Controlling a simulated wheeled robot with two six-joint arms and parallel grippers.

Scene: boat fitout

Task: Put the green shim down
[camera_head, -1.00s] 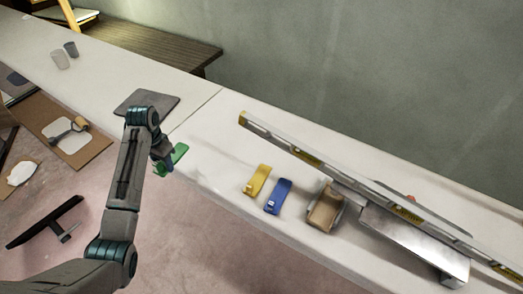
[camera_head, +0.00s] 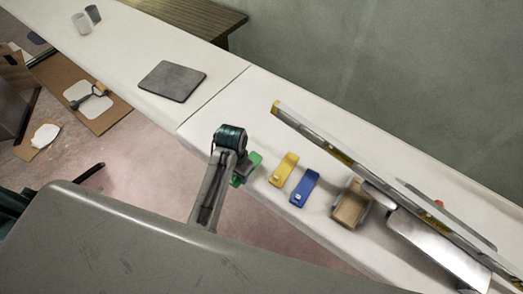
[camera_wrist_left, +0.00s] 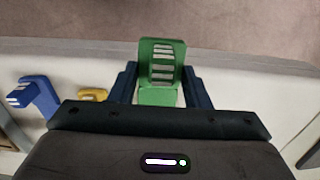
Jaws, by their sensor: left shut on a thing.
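The green shim (camera_head: 254,160) is at the left part of the white counter, next to the yellow shim, partly hidden behind my left gripper (camera_head: 240,172). In the left wrist view the green shim (camera_wrist_left: 161,66) stands between the two dark fingers of my left gripper (camera_wrist_left: 160,88), which are shut on it. Its slotted face shows. The counter's edge and the pinkish floor lie beyond it. I cannot tell whether the shim touches the counter. My right gripper is not in view.
A yellow shim (camera_head: 284,169) and a blue shim (camera_head: 304,188) lie to the right on the counter (camera_head: 215,137). Further right are a tan open box (camera_head: 350,208), a long level (camera_head: 335,155) and a metal block (camera_head: 431,246). A dark mat (camera_head: 172,81) lies at the left.

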